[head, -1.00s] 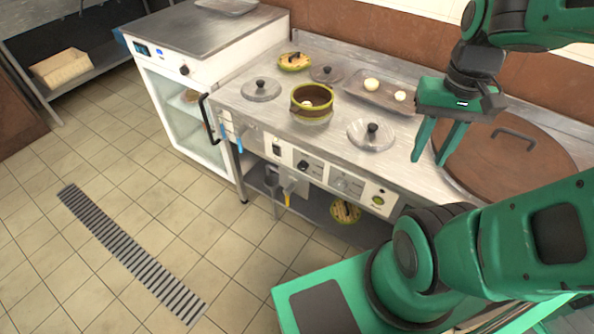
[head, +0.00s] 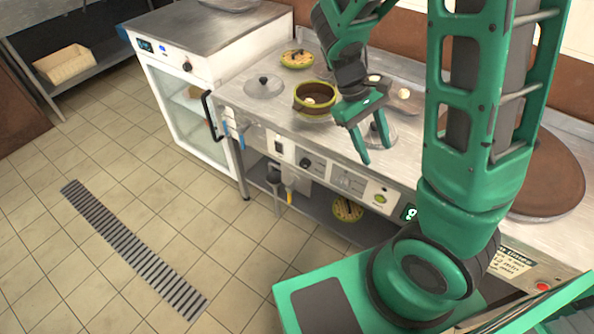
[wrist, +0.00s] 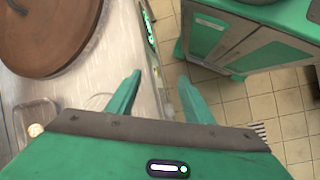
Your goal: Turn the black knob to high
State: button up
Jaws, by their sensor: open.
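A black knob (head: 305,162) sits on the light front panel of the steel counter in the head view. A second dark knob (head: 187,66) is on the white cabinet at the left; I cannot tell from the pictures which one is meant. My gripper (head: 377,154) is open and empty, fingers pointing down, over the counter's front edge to the right of the panel's black knob and apart from it. In the wrist view my open fingers (wrist: 158,82) straddle the counter's edge; neither knob is clear there. The setting marks are too small to read.
The counter holds a brown pot (head: 314,100) with a yellow-green rim and a steel lid (head: 264,86). A large brown round lid (head: 545,180) lies at the right.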

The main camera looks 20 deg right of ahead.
jog(key=w+a+f+n+t+h, duration=0.1)
jog(key=w+a+f+n+h, duration=0.3)
jog(key=a+f+n, duration=0.15)
jog(key=w+a+f+n+t+h, duration=0.1)
jog(key=w+a+f+n+h, duration=0.25)
jog(key=f, duration=0.35)
jog(key=n+t+h, duration=0.3)
jog(key=n+t, duration=1)
jog(key=n, duration=0.1)
send_near(303, 166)
jog(key=x, duration=0.8)
